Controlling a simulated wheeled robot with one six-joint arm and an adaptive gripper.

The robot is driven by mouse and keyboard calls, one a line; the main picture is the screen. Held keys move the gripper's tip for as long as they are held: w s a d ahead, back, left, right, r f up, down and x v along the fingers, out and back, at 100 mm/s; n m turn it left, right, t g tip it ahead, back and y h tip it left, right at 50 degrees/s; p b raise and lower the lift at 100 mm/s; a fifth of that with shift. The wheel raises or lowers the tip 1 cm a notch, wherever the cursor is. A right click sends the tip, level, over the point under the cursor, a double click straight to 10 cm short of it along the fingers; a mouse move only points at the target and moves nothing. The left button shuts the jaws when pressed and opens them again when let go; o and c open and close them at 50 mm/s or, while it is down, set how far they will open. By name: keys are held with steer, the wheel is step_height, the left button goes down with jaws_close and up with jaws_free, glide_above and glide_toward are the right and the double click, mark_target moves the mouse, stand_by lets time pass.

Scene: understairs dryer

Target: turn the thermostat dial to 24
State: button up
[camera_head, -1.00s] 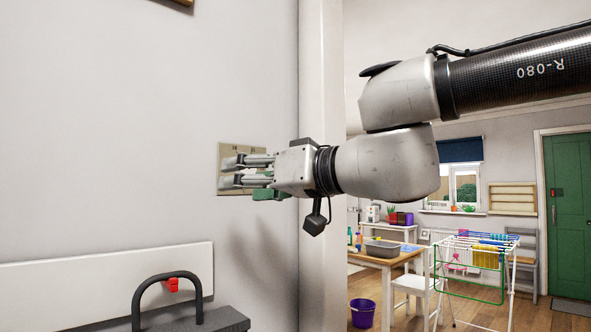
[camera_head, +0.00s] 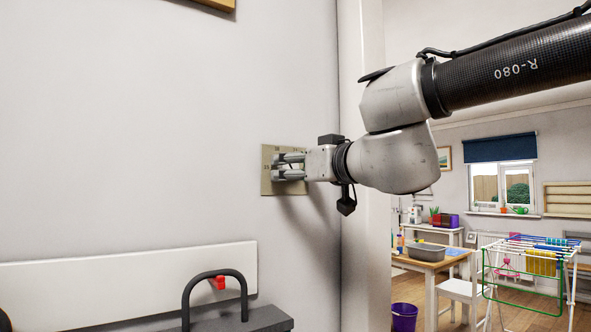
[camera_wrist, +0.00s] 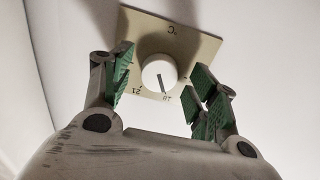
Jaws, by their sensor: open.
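The thermostat is a beige wall plate (camera_head: 266,182) with a round white dial (camera_wrist: 159,71), clear in the wrist view. A dark pointer line on the dial points down and slightly right in that view, near a small mark. Other markings on the plate (camera_wrist: 185,39) appear upside down and are hard to read. My gripper (camera_head: 275,166) is open in front of the plate. In the wrist view its green-padded fingers (camera_wrist: 163,68) stand on either side of the dial, with visible gaps. In the head view the fingers hide the dial.
A white panel (camera_head: 120,288) and a dark grey box with a black hoop handle (camera_head: 212,278) are below the plate. A white wall post (camera_head: 362,240) stands to the right. Beyond are a table (camera_head: 428,262), chair and drying rack (camera_head: 530,262).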

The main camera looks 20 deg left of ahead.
steer(key=shift+w+a, duration=0.1)
steer(key=shift+a, duration=0.1)
steer(key=c, duration=1)
